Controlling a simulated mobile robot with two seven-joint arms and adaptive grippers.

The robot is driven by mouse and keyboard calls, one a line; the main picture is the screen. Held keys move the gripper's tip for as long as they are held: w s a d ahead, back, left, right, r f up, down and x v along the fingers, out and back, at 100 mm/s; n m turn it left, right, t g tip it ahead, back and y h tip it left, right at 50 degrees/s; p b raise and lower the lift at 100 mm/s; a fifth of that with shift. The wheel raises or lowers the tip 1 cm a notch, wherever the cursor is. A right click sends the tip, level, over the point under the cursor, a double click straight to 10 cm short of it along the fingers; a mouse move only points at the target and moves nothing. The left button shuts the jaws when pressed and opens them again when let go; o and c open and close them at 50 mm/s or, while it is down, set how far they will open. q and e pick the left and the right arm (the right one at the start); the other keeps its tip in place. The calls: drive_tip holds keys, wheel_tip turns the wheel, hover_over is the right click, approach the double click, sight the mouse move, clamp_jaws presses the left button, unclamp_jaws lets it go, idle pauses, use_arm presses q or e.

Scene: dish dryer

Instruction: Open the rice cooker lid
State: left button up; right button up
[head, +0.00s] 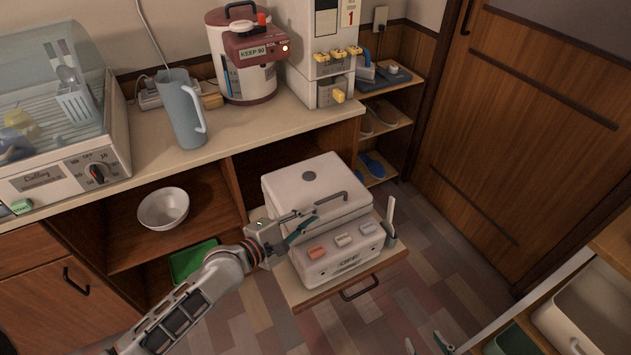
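The rice cooker (312,192) is a boxy white appliance with its lid down, on a pulled-out shelf at the centre of the head view. A dark bar handle (340,194) lies across the lid, and several buttons line the front. My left gripper (314,213) is over the front left of the lid, close to the handle's left end. Its fingertips look close together; I cannot tell whether they touch the cooker or are fully shut. My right gripper (426,344) shows only as two spread fingertips at the bottom edge, apart from the cooker.
The shelf (310,299) has a dark front handle; a holder with a white paddle (391,214) stands at the cooker's right. The counter above carries a dish dryer (65,150), a grey pitcher (182,108) and a red-and-white pot (242,70). Floor right of the shelf is clear.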

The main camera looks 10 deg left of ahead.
sight(324, 202)
use_arm(q)
drive_tip(key=shift+w+a+r+n, duration=0.1)
drive_tip(key=shift+w+r+n, duration=0.15)
drive_tip(key=shift+w, duration=0.45)
drive_tip(key=shift+w+d, duration=0.3)
drive_tip(key=b+x, duration=0.1)
drive_tip(key=x, duration=0.4)
drive_tip(key=shift+w+d+f+b, duration=0.2)
drive_tip(key=shift+b, duration=0.2)
drive_tip(key=shift+w+d, duration=0.15)
drive_tip(key=shift+w, duration=0.1)
drive_tip(key=shift+w+d, duration=0.1)
drive_tip(key=shift+w, duration=0.1)
clamp_jaws()
